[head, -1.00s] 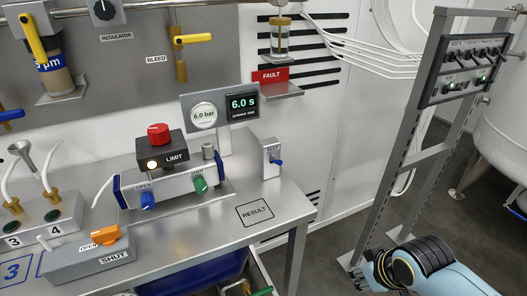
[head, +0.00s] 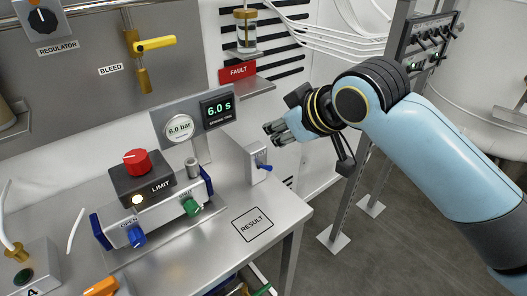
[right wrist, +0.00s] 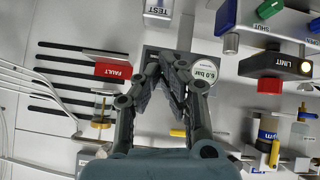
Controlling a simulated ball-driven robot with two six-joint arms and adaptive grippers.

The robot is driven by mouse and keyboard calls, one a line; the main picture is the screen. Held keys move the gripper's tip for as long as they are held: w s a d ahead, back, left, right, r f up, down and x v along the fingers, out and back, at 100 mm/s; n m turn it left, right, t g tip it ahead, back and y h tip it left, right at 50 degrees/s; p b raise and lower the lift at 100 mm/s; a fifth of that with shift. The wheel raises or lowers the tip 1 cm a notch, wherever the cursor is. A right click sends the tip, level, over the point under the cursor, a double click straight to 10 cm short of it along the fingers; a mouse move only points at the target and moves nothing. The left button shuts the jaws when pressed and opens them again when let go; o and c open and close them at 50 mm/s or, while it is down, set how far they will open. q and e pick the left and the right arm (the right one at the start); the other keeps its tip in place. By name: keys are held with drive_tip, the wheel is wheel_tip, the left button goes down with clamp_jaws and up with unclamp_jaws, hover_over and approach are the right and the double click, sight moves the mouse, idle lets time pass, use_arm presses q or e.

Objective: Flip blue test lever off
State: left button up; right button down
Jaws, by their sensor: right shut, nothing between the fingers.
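The blue test lever (head: 263,166) sticks out from the front of a small grey box (head: 243,158) at the right end of the bench. My left gripper is not in view.
The display stand with the gauge (head: 179,128) and timer (head: 217,110) stands behind left of the box. A LIMIT block with a red knob (head: 137,162) is farther left. The RESULT square (head: 252,224) is bare. The FAULT shelf (head: 245,88) is above; a rack post (head: 352,195) stands right.

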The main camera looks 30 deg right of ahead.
sight(258, 151)
drive_tip(key=x, duration=0.3)
drive_tip(key=s+f+x, duration=0.1)
drive_tip(key=x, duration=0.3)
drive_tip(key=f+x, duration=0.1)
drive_tip(key=x, duration=0.2)
drive_tip(key=shift+s+d+f+p, duration=0.1)
drive_tip(key=shift+d+f+p, duration=0.05)
drive_tip(key=shift+d+p, duration=0.25)
drive_tip(key=shift+s+d+f, duration=0.15)
drive_tip(key=shift+s+f, duration=0.2)
drive_tip(key=shift+f, duration=0.1)
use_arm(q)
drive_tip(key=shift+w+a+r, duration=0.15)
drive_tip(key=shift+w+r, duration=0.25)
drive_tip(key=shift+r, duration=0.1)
use_arm(e)
drive_tip(key=shift+f, duration=0.15)
